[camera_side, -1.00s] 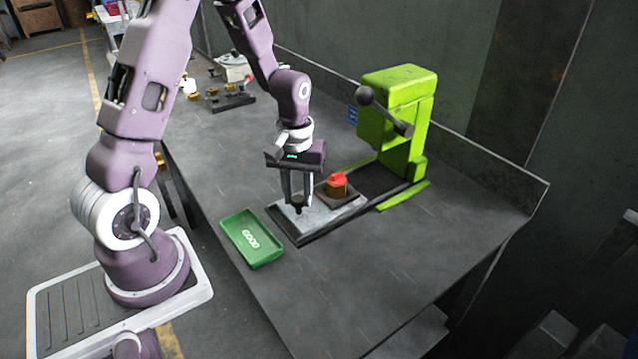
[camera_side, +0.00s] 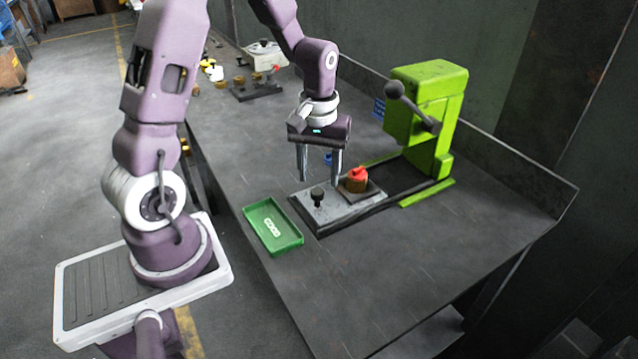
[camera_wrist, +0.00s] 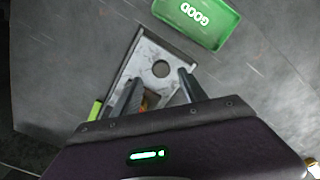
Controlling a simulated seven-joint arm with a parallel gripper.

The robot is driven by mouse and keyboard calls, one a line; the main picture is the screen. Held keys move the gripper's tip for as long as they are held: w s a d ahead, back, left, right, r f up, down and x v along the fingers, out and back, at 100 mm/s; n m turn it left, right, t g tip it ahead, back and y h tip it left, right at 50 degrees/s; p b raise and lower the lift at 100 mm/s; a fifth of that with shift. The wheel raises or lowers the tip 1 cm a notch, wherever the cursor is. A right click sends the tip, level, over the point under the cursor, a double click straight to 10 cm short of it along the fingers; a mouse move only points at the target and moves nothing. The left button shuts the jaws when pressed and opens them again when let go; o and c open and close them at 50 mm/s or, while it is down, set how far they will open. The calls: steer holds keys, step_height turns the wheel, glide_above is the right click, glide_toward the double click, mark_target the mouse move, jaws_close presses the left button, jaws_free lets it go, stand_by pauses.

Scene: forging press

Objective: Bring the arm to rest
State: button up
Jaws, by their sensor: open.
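My gripper (camera_side: 320,183) is open and empty, pointing down above the pale metal slide plate (camera_side: 335,210) of the press. Its two fingers are spread apart, clear of the black knob (camera_side: 317,195) that stands on the plate below them. In the wrist view my gripper (camera_wrist: 159,76) shows both fingers apart, with the plate (camera_wrist: 143,60) beneath and a dark round shape, apparently the knob (camera_wrist: 161,69), between them. A brass piece with a red top (camera_side: 357,180) sits on a dark block at the plate's right end, close to the right finger.
The green press (camera_side: 430,95) with its ball-ended lever (camera_side: 410,108) stands to the right. An empty green tray marked GOOD (camera_side: 287,243) lies left of the plate, also in the wrist view (camera_wrist: 228,30). A fixture with brass pieces (camera_side: 257,88) is at the back. The front table is clear.

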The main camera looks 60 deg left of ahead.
steer(key=shift+r, duration=1.65)
steer(key=shift+r, duration=0.1)
steer(key=s+d+r+m+t, duration=0.2)
steer(key=s+d+r+m, duration=0.3)
steer(key=r, duration=0.5)
steer(key=s+d+r+m+t, duration=0.3)
steer(key=s+d, duration=0.3)
steer(key=s, duration=0.5)
steer(key=shift+s+d+r+m+t, duration=0.2)
steer(key=shift+d+r+m+t, duration=0.15)
steer(key=shift+r+m, duration=0.25)
